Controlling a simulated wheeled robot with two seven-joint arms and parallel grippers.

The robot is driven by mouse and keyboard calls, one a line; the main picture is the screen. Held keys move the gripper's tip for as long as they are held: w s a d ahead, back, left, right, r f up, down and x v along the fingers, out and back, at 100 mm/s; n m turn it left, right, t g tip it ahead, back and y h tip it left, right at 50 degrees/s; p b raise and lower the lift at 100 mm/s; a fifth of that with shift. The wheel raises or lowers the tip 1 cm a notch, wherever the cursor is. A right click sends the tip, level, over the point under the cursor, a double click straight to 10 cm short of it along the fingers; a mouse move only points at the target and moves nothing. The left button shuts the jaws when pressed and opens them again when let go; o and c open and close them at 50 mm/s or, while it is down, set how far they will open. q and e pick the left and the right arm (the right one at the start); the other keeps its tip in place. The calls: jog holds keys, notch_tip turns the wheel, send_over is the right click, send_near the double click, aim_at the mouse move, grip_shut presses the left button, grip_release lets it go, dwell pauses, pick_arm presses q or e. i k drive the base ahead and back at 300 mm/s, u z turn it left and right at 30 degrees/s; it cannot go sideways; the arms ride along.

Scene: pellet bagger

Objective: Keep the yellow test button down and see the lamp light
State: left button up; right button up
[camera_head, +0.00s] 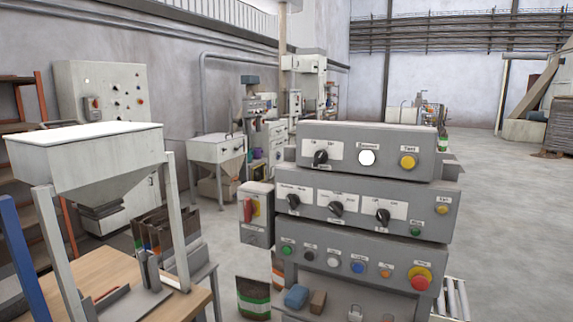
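A grey control console with three stacked panels stands right of centre. On its top panel (440,150) a round yellow button (408,161) sits at the right, under a small label that seems to read Test. Left of it is a round white lamp (366,157) with a label above. Its face looks bright white, but I cannot tell whether it is lit. Nothing touches the yellow button. A smaller yellow button (442,210) is on the middle panel. Neither of my grippers is in view.
A black selector knob (320,157) is left of the lamp. The lower panel holds several buttons and a red-on-yellow emergency stop (420,278). A red-handled switch box (254,211) is at the console's left. A hopper (85,160) stands over a wooden table (110,272).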

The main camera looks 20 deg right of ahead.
aim_at(407, 162)
jog(key=z, duration=1.2)
